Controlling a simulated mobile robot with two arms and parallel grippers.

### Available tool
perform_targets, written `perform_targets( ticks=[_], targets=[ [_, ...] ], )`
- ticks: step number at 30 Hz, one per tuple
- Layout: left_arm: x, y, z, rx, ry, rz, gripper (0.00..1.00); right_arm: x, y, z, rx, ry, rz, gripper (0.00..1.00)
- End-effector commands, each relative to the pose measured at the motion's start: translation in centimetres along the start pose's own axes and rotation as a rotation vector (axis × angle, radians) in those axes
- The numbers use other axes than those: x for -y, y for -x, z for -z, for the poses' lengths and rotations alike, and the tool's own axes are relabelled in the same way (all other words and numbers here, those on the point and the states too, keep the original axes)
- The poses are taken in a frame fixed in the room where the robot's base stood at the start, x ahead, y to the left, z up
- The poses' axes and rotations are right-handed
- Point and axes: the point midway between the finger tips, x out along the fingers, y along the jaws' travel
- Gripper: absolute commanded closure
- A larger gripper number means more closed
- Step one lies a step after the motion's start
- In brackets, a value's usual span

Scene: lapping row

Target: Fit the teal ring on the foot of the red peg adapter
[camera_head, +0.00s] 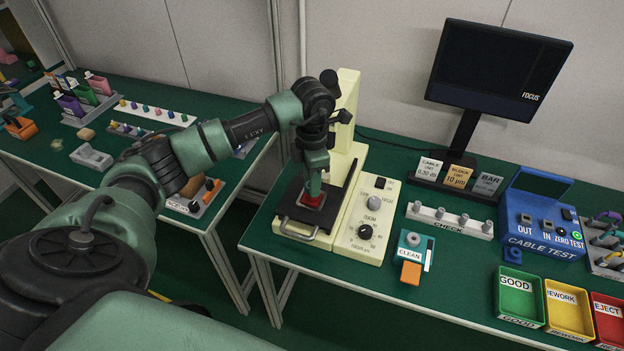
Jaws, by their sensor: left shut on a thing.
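My left gripper (313,190) points down over the black stage (297,226) of the cream inspection machine. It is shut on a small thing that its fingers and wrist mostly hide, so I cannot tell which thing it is. A red piece (309,202), which looks like the red peg adapter, shows right at the fingertips, low over the stage. I cannot tell whether it rests on the stage. I cannot make out the teal ring as a separate thing; a strip of teal-green at the fingertips may be the finger itself. My right gripper is not in view.
The machine's knob panel (370,222) stands just right of the gripper, its cream column behind. Further right are a teal CLEAN unit (412,254), a CHECK rail (450,221), a blue cable tester (543,224) and bins (520,297).

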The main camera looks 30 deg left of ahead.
Motion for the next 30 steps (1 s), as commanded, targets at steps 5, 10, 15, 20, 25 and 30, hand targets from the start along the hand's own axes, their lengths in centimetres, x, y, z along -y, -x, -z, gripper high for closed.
perform_targets(
  ticks=[5, 10, 15, 20, 25, 30],
  targets=[
    [0.0, -0.6, 0.0, 0.000, 0.001, 0.000, 1.00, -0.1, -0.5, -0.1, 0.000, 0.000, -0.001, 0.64],
    [0.0, -1.0, 0.0, 0.000, 0.001, 0.000, 1.00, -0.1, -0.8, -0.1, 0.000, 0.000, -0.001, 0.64],
    [0.0, -1.4, 0.0, 0.000, 0.000, 0.000, 1.00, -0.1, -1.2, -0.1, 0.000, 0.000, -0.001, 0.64],
    [0.0, -1.8, 0.0, 0.000, 0.000, 0.000, 1.00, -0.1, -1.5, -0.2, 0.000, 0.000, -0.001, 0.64],
    [0.0, -1.8, 0.0, 0.000, 0.000, 0.000, 0.41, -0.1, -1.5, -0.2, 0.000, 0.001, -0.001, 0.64],
    [0.0, -1.8, 0.0, 0.000, 0.000, 0.000, 0.41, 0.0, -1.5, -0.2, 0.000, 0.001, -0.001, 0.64]
  ],
)
